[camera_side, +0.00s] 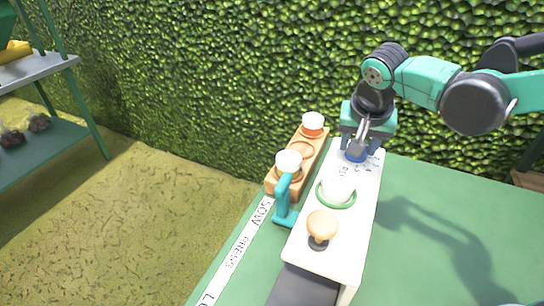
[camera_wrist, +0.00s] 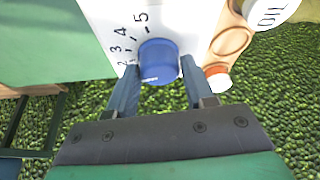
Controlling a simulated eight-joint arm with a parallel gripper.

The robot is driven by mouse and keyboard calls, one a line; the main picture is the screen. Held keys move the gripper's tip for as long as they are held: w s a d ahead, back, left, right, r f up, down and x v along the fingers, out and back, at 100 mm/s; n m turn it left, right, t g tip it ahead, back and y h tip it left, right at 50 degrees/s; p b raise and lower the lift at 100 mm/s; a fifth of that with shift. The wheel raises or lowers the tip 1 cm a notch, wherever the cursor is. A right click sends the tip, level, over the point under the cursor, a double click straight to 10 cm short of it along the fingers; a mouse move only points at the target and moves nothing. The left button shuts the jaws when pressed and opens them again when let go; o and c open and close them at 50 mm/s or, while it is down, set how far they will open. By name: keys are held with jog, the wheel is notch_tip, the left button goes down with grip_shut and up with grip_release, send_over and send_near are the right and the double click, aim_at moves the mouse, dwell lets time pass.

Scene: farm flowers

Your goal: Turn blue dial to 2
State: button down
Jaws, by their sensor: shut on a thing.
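The blue dial (camera_wrist: 158,58) sits on the white panel (camera_wrist: 100,22), with printed numbers 2, 3, 4 and 5 curving around its left side in the wrist view. A small white mark shows on the dial's near lower-left edge; I cannot tell exactly which number it lines up with. My gripper (camera_wrist: 160,70) is shut on the dial, one finger on each side. In the side view the dial (camera_side: 355,156) shows at the panel's far end, under my gripper (camera_side: 362,143), which points down and partly hides it.
On the panel stand a white round button with a green ring (camera_side: 337,204) and a tan knob (camera_side: 322,224). A teal lever (camera_side: 284,200) stands to the left. An orange-brown rack (camera_side: 318,155) holds white-lidded jars beside the panel. A hedge (camera_side: 200,80) rises behind.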

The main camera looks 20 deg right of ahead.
aim_at(354, 166)
jog(key=shift+c, duration=1.6)
grip_release()
jog(key=shift+v, duration=2.8)
jog(key=s+d+f+n+t+y, duration=0.2)
jog(key=s+d+f+n+t, duration=0.1)
jog(key=s+d+n, duration=0.3)
jog(key=shift+s+d+n+t+y, duration=0.35)
jog(key=shift+s+n, duration=0.2)
jog(key=shift+n, duration=0.25)
